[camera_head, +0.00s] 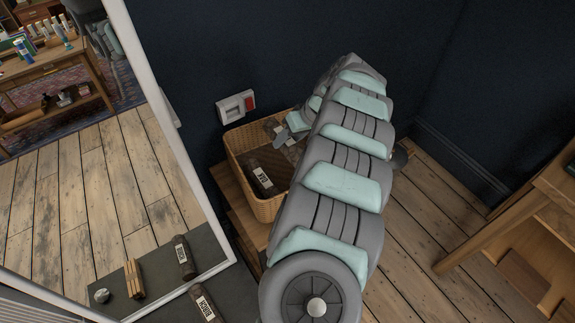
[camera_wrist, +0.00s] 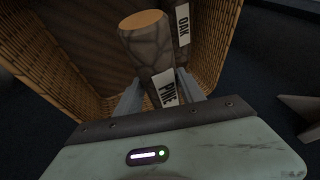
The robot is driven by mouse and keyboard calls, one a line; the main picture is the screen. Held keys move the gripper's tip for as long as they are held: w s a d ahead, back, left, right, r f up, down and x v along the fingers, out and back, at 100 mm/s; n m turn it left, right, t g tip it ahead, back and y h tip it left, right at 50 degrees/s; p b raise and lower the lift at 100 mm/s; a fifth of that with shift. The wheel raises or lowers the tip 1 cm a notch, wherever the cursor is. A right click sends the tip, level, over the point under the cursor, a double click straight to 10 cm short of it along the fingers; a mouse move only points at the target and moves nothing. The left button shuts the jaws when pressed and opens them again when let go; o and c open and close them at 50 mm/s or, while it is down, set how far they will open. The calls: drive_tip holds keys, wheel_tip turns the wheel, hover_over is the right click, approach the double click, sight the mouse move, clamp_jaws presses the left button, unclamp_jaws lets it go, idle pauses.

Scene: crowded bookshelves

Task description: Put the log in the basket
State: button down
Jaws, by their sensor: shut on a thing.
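The wicker basket (camera_head: 268,210) stands by the dark wall; its woven wall fills the left of the wrist view (camera_wrist: 60,45). A dark log labelled OAK (camera_head: 255,166) lies inside it and also shows in the wrist view (camera_wrist: 177,55). My gripper (camera_wrist: 160,90) is shut on a log labelled PINE (camera_wrist: 147,45), with a finger on each side. The PINE log has a pale cut end and is within the basket's opening, close to the OAK log. In the head view my gripper (camera_head: 292,128) is over the basket's back right, partly hidden by my arm.
A log labelled BIRCH (camera_head: 206,304) lies on a dark surface at the bottom left. A white-framed mirror (camera_head: 190,185) stands left of the basket. A wall socket (camera_head: 236,106) is behind the basket. A wooden shelf (camera_head: 525,215) is at the right, with open floor before it.

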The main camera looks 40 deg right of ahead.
wheel_tip(320, 180, down, 6)
drive_tip(key=shift+s+r+b, duration=0.1)
drive_tip(key=shift+b, duration=0.55)
drive_tip(key=shift+f+b, duration=0.7)
drive_tip(key=shift+f, duration=1.85)
drive_tip(key=shift+f, duration=0.1)
drive_tip(key=c, duration=0.7)
unclamp_jaws()
drive_tip(key=shift+f, duration=0.15)
drive_tip(key=shift+r, duration=0.35)
drive_tip(key=p+v, duration=0.4)
drive_tip(key=v, duration=0.7)
drive_tip(key=shift+r, duration=0.3)
